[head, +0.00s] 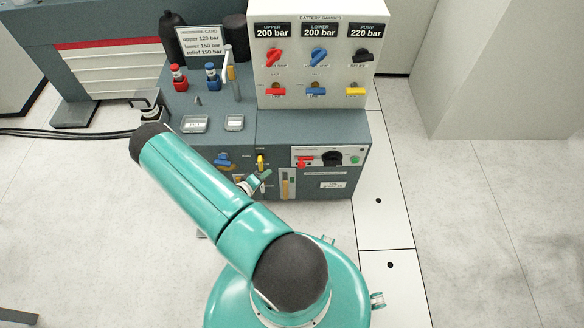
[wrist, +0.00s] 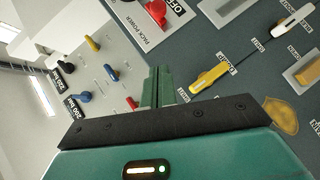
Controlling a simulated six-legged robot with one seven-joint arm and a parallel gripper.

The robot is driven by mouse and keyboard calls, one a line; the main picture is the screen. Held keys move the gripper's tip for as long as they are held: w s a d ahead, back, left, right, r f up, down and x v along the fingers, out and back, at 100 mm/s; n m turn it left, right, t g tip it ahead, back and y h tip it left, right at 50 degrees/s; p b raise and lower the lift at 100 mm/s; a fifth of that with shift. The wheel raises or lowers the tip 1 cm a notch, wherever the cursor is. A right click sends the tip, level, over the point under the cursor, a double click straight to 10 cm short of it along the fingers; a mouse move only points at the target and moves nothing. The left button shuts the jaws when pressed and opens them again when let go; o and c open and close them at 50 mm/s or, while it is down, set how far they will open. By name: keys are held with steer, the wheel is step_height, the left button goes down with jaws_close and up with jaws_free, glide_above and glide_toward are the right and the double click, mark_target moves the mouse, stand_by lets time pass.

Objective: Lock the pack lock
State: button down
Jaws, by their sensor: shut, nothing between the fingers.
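In the head view my gripper (head: 265,174) is just in front of the cabinet face, below the lever.
A red knob (wrist: 156,12) on a panel marked PACK POWER and OFF is near the fingers. A pale lever (wrist: 292,22) is further right. The gauge box (head: 315,95) carries several coloured knobs. A blue handle (head: 222,159) is left on the front. The floor (head: 480,230) at right is clear.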

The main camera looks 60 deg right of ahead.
steer(key=shift+s+f, duration=0.45)
steer(key=shift+f, duration=0.35)
steer(key=shift+d, duration=0.15)
glide_toward(300, 161)
steer(key=w+d, duration=0.2)
steer(key=shift+s+d+f, duration=0.4)
steer(key=shift+s+d, duration=0.1)
steer(key=shift+s, duration=0.2)
steer(key=shift+s+d+f, duration=0.45)
steer(key=shift+s+d, duration=0.05)
steer(key=shift+s, duration=0.2)
